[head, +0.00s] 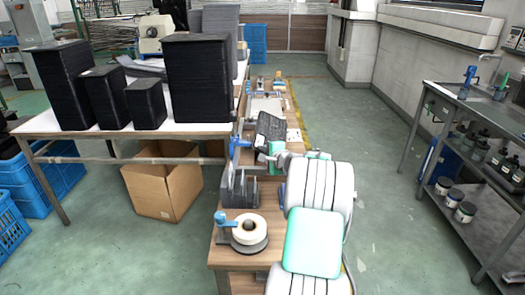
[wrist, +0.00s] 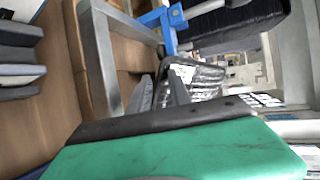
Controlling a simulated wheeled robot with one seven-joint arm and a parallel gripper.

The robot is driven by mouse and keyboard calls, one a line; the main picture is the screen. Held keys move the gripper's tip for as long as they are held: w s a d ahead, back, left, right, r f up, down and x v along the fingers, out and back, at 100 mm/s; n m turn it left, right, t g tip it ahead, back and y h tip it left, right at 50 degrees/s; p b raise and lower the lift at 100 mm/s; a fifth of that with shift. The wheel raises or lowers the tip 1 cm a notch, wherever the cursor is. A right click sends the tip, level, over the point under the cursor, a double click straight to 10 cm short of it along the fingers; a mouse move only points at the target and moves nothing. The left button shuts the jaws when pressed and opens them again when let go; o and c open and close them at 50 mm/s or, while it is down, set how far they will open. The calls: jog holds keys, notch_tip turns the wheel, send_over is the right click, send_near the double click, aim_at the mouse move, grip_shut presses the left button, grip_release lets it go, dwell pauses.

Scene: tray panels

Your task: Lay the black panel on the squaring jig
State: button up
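The black panel (head: 270,129) leans at a tilt above the middle of the long bench in the head view, just beyond my gripper (head: 264,156). In the wrist view the panel (wrist: 202,79) shows behind the right finger, its left edge lying between the two fingertips. My gripper's two grey fingers (wrist: 160,82) stand apart with a gap between them, close to the panel. Whether they touch it is not clear. A grey metal frame with a blue clamp (wrist: 166,24) stands beside them. I cannot tell surely whether this is the squaring jig.
A grey slotted rack (head: 239,190) and a tape roll (head: 249,230) stand on the near bench. Stacks of black panels (head: 198,80) stand on the white table at left. A cardboard box (head: 163,188) is below it. The floor right of my arm is clear up to a metal shelf (head: 470,165).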

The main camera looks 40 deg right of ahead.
jog(key=shift+o, duration=0.8)
jog(key=shift+w+d+f, duration=0.1)
jog(key=shift+f, duration=0.05)
jog(key=shift+o, duration=1.4)
jog(key=shift+r, duration=0.45)
jog(key=v, duration=0.7)
jog(key=shift+s, duration=0.35)
